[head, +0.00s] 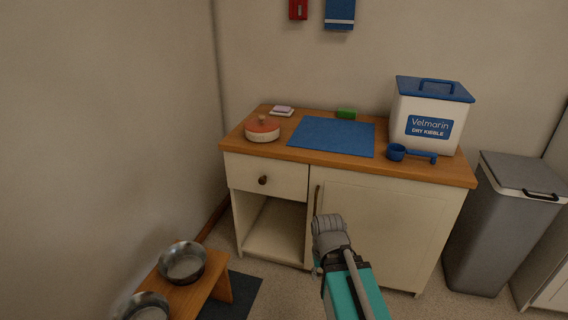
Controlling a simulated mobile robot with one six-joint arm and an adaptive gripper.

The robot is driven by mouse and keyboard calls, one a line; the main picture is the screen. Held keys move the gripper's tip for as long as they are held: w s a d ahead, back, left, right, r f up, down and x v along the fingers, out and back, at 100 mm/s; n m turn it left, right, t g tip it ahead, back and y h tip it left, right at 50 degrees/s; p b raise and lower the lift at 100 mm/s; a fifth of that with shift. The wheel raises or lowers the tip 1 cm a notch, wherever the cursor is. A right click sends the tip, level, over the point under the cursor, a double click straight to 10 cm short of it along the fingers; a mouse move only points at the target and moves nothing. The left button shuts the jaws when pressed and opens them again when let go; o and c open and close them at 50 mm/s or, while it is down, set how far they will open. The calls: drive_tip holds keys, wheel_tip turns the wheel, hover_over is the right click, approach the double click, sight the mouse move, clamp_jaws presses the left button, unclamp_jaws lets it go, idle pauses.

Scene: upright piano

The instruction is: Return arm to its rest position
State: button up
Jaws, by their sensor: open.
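My arm (352,285) rises from the bottom edge of the head view, right of centre, in front of the cabinet. A teal part and a grey rounded joint of it show. I do not see any gripper fingers, and nothing held shows.
A grey trash bin (490,225) is at right. A low bench (200,290) holds metal bowls (183,262) at lower left.

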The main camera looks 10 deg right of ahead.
wheel_tip(320, 180, up, 46)
drive_tip(key=p, duration=4.5)
drive_tip(key=shift+r+p, duration=0.15)
drive_tip(key=shift+p, duration=0.2)
